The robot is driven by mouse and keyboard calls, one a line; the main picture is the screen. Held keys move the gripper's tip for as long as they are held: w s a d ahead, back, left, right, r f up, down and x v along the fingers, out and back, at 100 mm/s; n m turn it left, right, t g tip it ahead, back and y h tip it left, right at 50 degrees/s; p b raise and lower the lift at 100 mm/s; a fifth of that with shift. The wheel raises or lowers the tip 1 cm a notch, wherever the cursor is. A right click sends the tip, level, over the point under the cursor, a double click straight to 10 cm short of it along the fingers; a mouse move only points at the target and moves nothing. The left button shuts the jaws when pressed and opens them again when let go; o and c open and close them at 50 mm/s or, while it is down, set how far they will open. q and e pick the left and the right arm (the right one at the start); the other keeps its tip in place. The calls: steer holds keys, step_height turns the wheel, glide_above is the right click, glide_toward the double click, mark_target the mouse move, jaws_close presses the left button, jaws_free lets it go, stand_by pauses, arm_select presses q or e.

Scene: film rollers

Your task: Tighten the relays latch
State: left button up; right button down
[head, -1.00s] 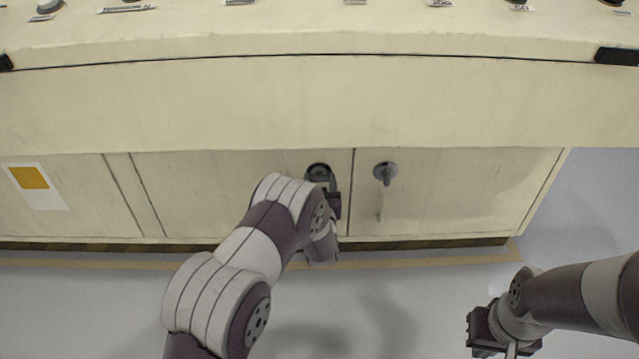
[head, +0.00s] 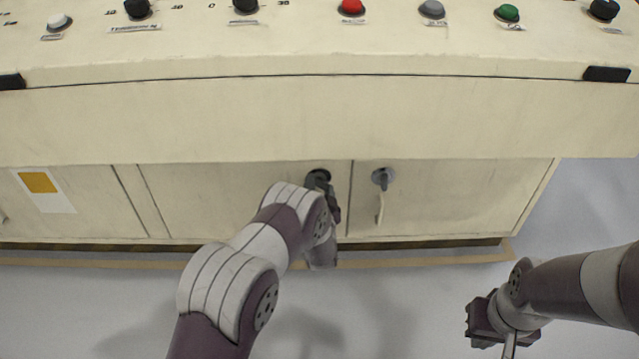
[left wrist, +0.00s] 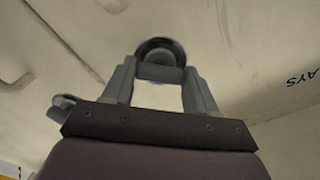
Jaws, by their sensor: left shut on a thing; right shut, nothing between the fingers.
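Two round grey latches sit on the cream cabinet doors, one on each side of the door seam. My left gripper (left wrist: 161,95) is shut on the left latch (head: 318,178). In the left wrist view this latch (left wrist: 160,52) shows as a dark round piece between the two fingertips. My left wrist partly hides it in the head view. The right latch (head: 383,179) has its handle pointing down and stands free. Lettering ending in "AYS" (left wrist: 305,80) shows on the panel in the left wrist view. My right gripper (head: 483,322) is shut and empty, low at the right, away from the cabinet.
A sloped console with knobs and buttons, including a red button (head: 352,7) and a green button (head: 507,13), runs above the doors. A label with a yellow square (head: 39,182) is on the left. The grey floor (head: 420,300) in front is clear.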

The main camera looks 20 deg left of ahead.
arm_select(q)
steer(key=m+p, duration=0.2)
steer(key=m, duration=0.2)
steer(key=shift+m, duration=0.3)
steer(key=m+p, duration=0.1)
steer(key=m, duration=0.3)
steer(key=shift+m, duration=0.3)
steer(key=o, duration=1.1)
steer(key=shift+c, duration=0.2)
